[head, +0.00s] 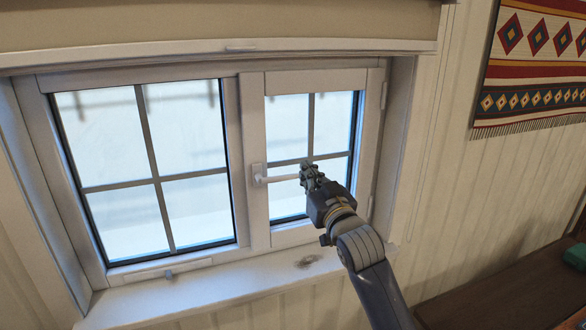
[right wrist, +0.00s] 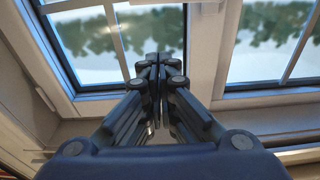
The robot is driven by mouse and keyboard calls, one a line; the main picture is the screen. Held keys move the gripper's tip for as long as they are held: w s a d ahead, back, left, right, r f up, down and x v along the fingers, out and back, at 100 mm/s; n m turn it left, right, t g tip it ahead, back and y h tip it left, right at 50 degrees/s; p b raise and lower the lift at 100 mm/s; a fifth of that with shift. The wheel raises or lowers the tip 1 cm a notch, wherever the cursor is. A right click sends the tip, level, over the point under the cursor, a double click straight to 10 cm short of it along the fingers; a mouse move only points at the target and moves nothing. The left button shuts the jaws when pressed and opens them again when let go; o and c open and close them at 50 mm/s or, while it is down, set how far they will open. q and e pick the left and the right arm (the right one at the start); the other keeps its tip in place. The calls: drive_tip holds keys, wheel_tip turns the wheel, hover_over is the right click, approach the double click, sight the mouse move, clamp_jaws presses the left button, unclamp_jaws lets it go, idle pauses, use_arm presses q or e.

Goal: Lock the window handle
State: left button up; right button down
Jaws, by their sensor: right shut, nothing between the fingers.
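The white window handle (head: 278,179) sits on the frame of the right window sash in the head view. It points to the right, roughly level, from its mounting plate (head: 258,175). My right gripper (head: 309,169) is at the handle's free end, in front of the right pane. In the right wrist view its fingers (right wrist: 158,60) are shut together with nothing between them. Whether they touch the handle I cannot tell. The handle's tip is partly hidden by the gripper, and the handle is not clear in the right wrist view. My left gripper is not in view.
The left sash (head: 140,170) and the right sash (head: 255,215) both look closed. A patterned textile (head: 535,60) hangs on the wall at the right. A wooden surface (head: 500,275) stands at the lower right.

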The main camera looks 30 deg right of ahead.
drive_tip(key=p+x, duration=0.4)
drive_tip(key=x, duration=0.6)
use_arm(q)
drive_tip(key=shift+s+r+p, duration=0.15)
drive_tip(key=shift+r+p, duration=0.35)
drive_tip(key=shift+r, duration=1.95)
use_arm(e)
drive_tip(key=shift+s+a+f, duration=0.1)
drive_tip(key=shift+s+f, duration=0.1)
drive_tip(key=shift+f, duration=0.8)
drive_tip(key=shift+s+f, duration=0.15)
drive_tip(key=shift+f, duration=0.85)
drive_tip(key=shift+f, duration=0.1)
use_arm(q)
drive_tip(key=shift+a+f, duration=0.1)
use_arm(e)
drive_tip(key=shift+f+m, duration=0.2)
drive_tip(key=shift+m, duration=0.2)
